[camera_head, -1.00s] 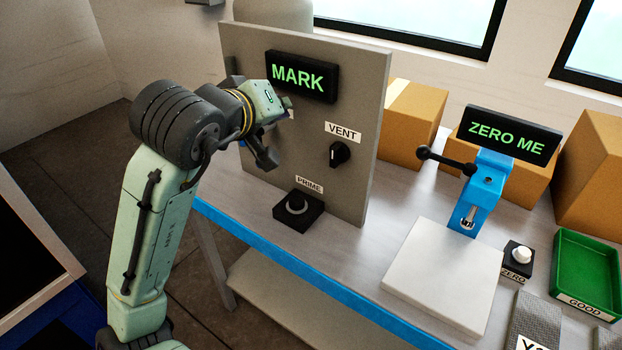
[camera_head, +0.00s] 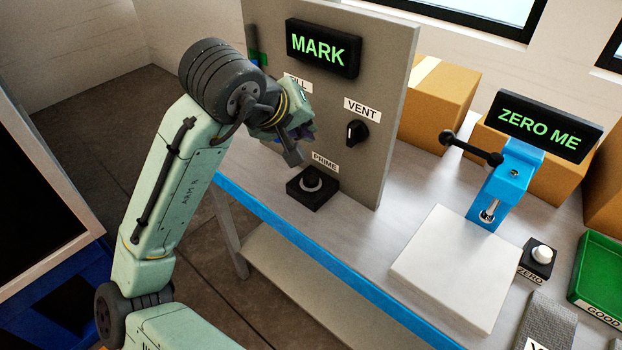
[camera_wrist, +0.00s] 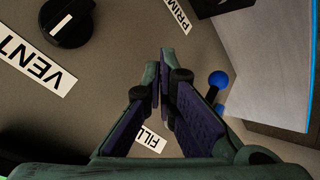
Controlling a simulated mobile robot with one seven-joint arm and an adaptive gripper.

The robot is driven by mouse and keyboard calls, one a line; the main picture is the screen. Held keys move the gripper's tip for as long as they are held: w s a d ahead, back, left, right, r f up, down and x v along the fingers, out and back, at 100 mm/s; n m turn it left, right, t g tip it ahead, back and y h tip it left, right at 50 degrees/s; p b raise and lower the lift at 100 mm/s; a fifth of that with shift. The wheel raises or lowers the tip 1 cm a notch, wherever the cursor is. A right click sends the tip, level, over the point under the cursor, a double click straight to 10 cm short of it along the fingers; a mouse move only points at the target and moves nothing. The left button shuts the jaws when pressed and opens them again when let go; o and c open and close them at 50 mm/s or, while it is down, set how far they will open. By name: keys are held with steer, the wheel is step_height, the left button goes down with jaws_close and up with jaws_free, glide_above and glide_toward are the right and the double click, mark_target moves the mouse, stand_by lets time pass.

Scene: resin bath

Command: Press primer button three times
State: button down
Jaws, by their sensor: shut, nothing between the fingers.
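The primer button (camera_head: 312,183) is a dark round cap with a pale ring on a black box, at the foot of the grey panel (camera_head: 390,100), under the PRIME label (camera_head: 325,161). Part of its black box (camera_wrist: 212,6) seems to show at the top of the wrist view; the cap is not visible there. My gripper (camera_head: 294,158) is in front of the panel, above and slightly left of the button, apart from it. In the wrist view my gripper (camera_wrist: 166,58) has its fingertips together, with nothing visible between them.
A black VENT knob (camera_head: 357,132) is on the panel, right of my gripper. A MARK display (camera_head: 323,48) is above. A blue ball handle (camera_wrist: 218,79) is beside my fingers. A white plate (camera_head: 450,265) and blue stand (camera_head: 508,180) are at right.

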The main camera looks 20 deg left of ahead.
mark_target(307, 177)
step_height(307, 177, down, 8)
steer(key=b, duration=0.6)
stand_by(1.1)
steer(key=shift+f, duration=0.35)
steer(key=shift+f+b, duration=0.55)
steer(key=shift+b, duration=0.1)
stand_by(0.6)
steer(key=shift+r, duration=0.1)
steer(key=shift+r+p, duration=0.9)
steer(key=shift+p, duration=0.05)
step_height(307, 177, up, 5)
steer(key=p, duration=0.5)
steer(key=shift+r, duration=0.1)
